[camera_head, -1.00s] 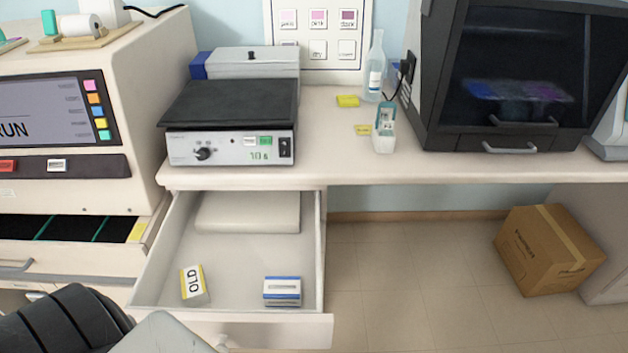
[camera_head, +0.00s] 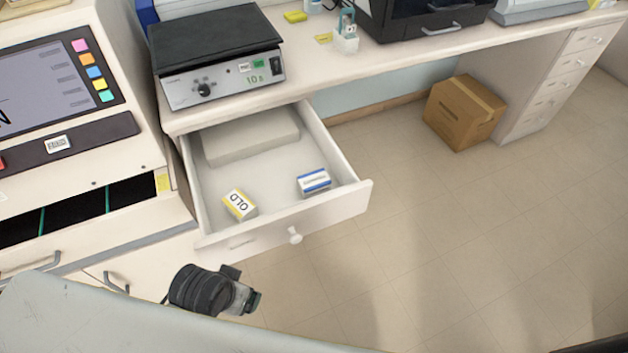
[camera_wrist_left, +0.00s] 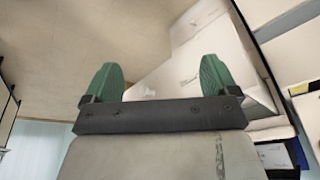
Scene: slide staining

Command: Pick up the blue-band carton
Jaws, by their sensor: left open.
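The blue-band carton (camera_head: 314,183), a small white box with blue bands, lies in the open drawer (camera_head: 352,196), toward its front right. A yellow-banded carton marked OLD (camera_head: 239,204) lies to its left, apart from it. My left gripper (camera_head: 252,301) is outside the drawer, in front of its front panel and nearer to me than both cartons. In the left wrist view its two green fingers (camera_wrist_left: 160,80) stand wide apart with nothing between them. My right gripper does not show.
A flat pale block (camera_head: 250,140) fills the drawer's back. A hotplate-like device (camera_head: 222,80) stands on the bench above. The drawer knob (camera_head: 295,236) sticks out toward me. A cardboard box (camera_head: 463,113) stands on the floor at right; the floor between is clear.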

